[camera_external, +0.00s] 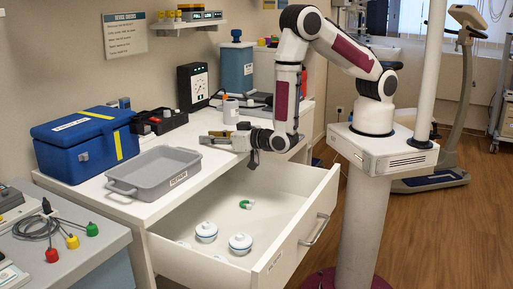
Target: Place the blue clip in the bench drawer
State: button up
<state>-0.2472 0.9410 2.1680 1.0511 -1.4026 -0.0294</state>
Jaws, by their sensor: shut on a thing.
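My gripper (208,139) reaches left, low over the white bench top near its front edge, behind the open drawer. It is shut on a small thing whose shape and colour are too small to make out. I cannot pick out the blue clip for certain anywhere. The white bench drawer (310,235) is pulled out at the front of the bench. Inside it are two white lidded jars, one (206,232) at the left and one (240,243) nearer the front, and a small green item (247,204) farther back.
A grey tray (120,188) sits on the bench at the left, beside a blue box (85,145). A black bin (158,121), a small jar (230,110) and a blue canister (236,70) stand behind. The drawer's middle and right floor look bare.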

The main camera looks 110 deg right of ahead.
jog(key=shift+f, duration=0.2)
jog(key=o, duration=0.7)
jog(key=shift+r, duration=0.2)
jog(key=shift+s+a+r, duration=0.1)
jog(key=shift+s+a, duration=0.2)
jog(key=shift+a, duration=0.1)
jog(key=shift+v, duration=5.5)
